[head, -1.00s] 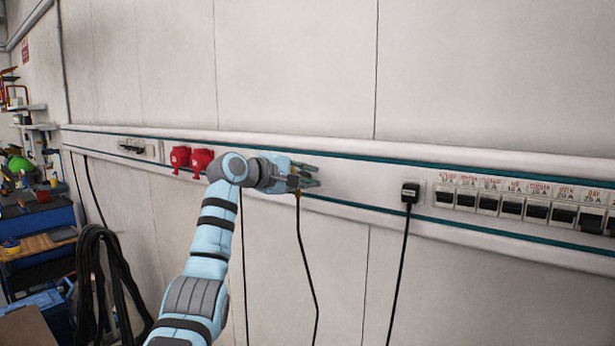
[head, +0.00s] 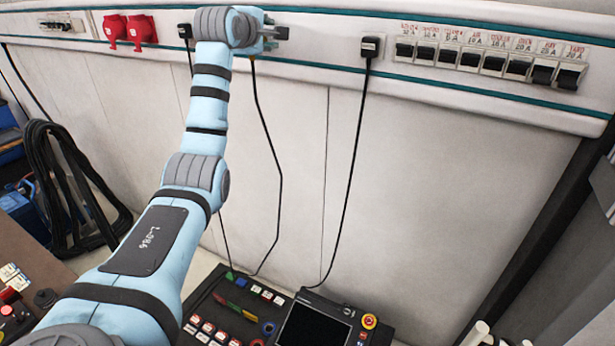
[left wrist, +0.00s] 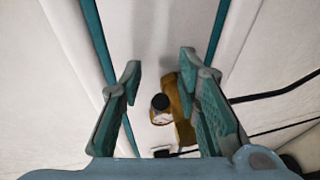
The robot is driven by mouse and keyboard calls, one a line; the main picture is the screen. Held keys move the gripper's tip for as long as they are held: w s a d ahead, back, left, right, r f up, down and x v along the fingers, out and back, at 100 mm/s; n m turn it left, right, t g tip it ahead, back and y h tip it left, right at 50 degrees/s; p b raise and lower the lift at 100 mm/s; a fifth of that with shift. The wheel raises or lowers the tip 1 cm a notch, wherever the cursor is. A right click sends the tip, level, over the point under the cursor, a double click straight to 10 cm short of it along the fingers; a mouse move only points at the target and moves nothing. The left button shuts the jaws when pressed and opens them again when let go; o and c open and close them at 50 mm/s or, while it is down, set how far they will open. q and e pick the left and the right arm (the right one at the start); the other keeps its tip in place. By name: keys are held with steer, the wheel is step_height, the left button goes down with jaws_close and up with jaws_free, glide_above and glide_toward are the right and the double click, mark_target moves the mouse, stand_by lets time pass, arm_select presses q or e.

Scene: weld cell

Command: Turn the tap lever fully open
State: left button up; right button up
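A brass-coloured fitting (left wrist: 184,108) with a dark round end (left wrist: 160,101) shows in the left wrist view, between and beyond my fingers. It may be the tap, but I cannot make out which part is its lever. My left gripper (left wrist: 160,66) is open around the line to it, its two teal finger pads apart with nothing held. In the head view my left gripper (head: 274,39) is at the wall rail, and its wrist hides most of what is there. I cannot tell whether a finger touches the fitting. My right gripper is not in view.
The wall rail carries red sockets (head: 129,31), a black plug (head: 371,46) with a hanging cable, and a row of breakers (head: 490,60). A control panel with a screen (head: 314,326) stands below. Coiled black hose (head: 65,185) hangs at left. The wall below the rail is mostly bare.

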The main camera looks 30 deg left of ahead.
arm_select(q)
steer(key=s+d+r+n+g+y+b, duration=0.15)
steer(key=s+d+b, duration=0.45)
steer(key=s, duration=0.6)
steer(key=w+d+f+m+g+h, duration=0.15)
steer(key=w+f+m, duration=0.4)
steer(key=f, duration=0.85)
steer(key=w+d+f+m+g+h, duration=0.1)
steer(key=w+d+f+m, duration=0.15)
steer(key=w+f, duration=0.85)
steer(key=s+d+f+m+g, duration=0.1)
steer(key=s+f+m, duration=0.2)
steer(key=f, duration=1.4)
steer(key=shift+s+h+p, duration=0.25)
steer(key=shift+h+p, duration=0.15)
steer(key=shift+d, duration=0.1)
